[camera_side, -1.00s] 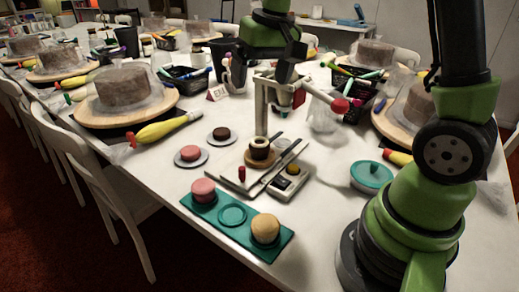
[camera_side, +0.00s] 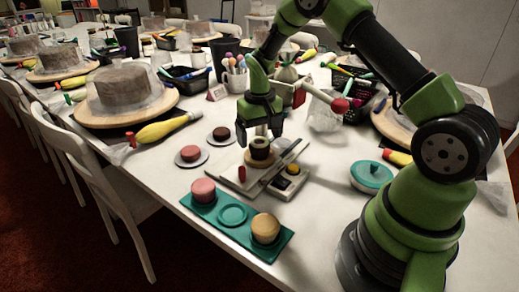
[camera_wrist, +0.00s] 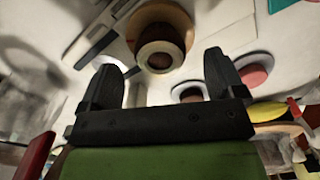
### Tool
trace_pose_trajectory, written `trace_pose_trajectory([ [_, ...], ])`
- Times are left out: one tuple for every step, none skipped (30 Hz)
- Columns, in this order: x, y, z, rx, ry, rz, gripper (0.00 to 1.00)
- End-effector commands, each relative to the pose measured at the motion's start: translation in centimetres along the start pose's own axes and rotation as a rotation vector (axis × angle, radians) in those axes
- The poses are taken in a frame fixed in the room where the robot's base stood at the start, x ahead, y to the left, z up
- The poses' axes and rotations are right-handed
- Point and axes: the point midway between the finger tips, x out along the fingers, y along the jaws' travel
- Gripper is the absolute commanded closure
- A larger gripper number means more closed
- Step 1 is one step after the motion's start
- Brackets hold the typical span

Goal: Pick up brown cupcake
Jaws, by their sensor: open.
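The brown cupcake (camera_side: 259,150), dark-sided with a pale ring around a brown middle on top, stands on a small round wooden board. It also shows in the wrist view (camera_wrist: 160,57), ahead of the fingers. My gripper (camera_side: 262,136) points down right above it, its fingertips close to its top. In the wrist view my gripper (camera_wrist: 161,68) is open with nothing between the fingers. In the side view the fingers partly cover the cupcake's top, and I cannot tell whether they touch it.
A teal tray (camera_side: 232,237) in front holds a pink cake (camera_side: 204,190) and a tan cake (camera_side: 265,228), with an empty round spot between. A lidded teal pot (camera_side: 371,175) stands right.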

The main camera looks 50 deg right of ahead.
Motion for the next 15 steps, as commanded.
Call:
trace_pose_trajectory([
  [1.0,0.0,0.0,0.001,-0.005,0.0,0.12],
  [1.5,0.0,0.0,0.001,-0.004,0.0,0.12],
  [2.1,0.0,0.0,0.002,-0.005,0.0,0.12],
  [2.5,0.0,0.0,0.001,-0.004,0.0,0.12],
  [2.8,0.0,0.0,0.001,-0.004,0.0,0.12],
  [3.1,0.0,-0.1,0.0,-0.002,-0.001,0.12],
  [3.3,0.0,-0.1,0.0,-0.001,-0.001,0.12],
  [3.5,0.0,-0.1,0.0,-0.001,-0.001,0.12],
  [3.6,0.0,-0.1,0.0,0.0,-0.001,0.12],
  [3.6,0.0,-0.1,0.001,0.0,-0.002,0.12],
  [3.6,0.0,-0.1,0.001,0.001,-0.002,0.12],
  [3.6,0.0,-0.1,0.001,0.001,-0.002,0.12],
  [3.6,0.0,-0.1,0.001,0.001,-0.002,0.12],
  [3.5,0.0,-0.1,0.001,0.001,-0.002,0.12],
  [3.5,0.0,-0.1,0.001,0.001,-0.002,0.14],
])
